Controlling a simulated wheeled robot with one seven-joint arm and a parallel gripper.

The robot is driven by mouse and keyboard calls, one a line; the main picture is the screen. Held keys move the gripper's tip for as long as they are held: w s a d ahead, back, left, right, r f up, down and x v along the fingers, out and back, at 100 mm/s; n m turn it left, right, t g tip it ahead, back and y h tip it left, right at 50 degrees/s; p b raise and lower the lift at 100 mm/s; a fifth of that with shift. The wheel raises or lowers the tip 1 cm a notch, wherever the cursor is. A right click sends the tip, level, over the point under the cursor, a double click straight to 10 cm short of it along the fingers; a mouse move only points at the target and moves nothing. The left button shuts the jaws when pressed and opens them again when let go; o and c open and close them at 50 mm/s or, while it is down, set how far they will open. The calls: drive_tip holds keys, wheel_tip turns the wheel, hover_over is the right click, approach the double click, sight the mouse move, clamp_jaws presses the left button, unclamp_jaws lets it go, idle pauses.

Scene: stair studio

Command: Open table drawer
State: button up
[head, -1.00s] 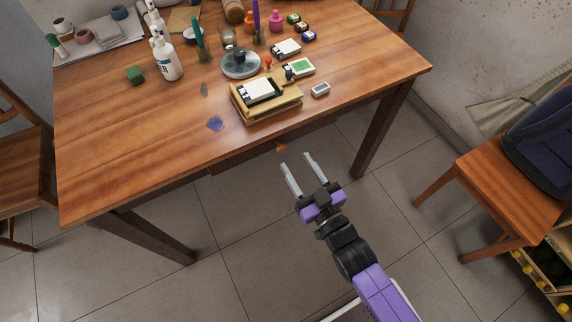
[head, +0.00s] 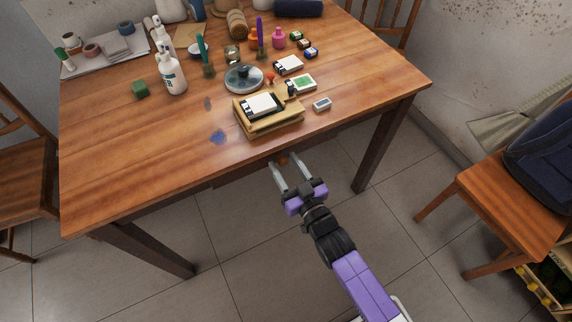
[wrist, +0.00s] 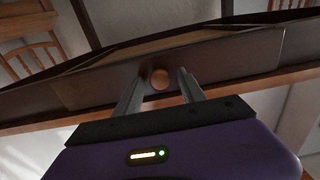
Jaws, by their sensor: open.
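The wooden table (head: 130,185) stands ahead, its drawer (head: 240,172) under the front edge and mostly hidden by the tabletop in the head view. In the wrist view the dark drawer front (wrist: 225,62) spans the picture. Its round wooden knob (wrist: 160,78) is at the middle, and the knob also shows in the head view (head: 283,160). My gripper (head: 289,171) is open, its fingertips at the drawer front. In the wrist view the two fingers (wrist: 158,88) stand on either side of the knob, with a visible gap to each side.
A chair with a dark backpack (head: 545,150) stands at the right. The floor before the table is clear.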

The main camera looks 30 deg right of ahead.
clamp_jaws()
idle(1.4)
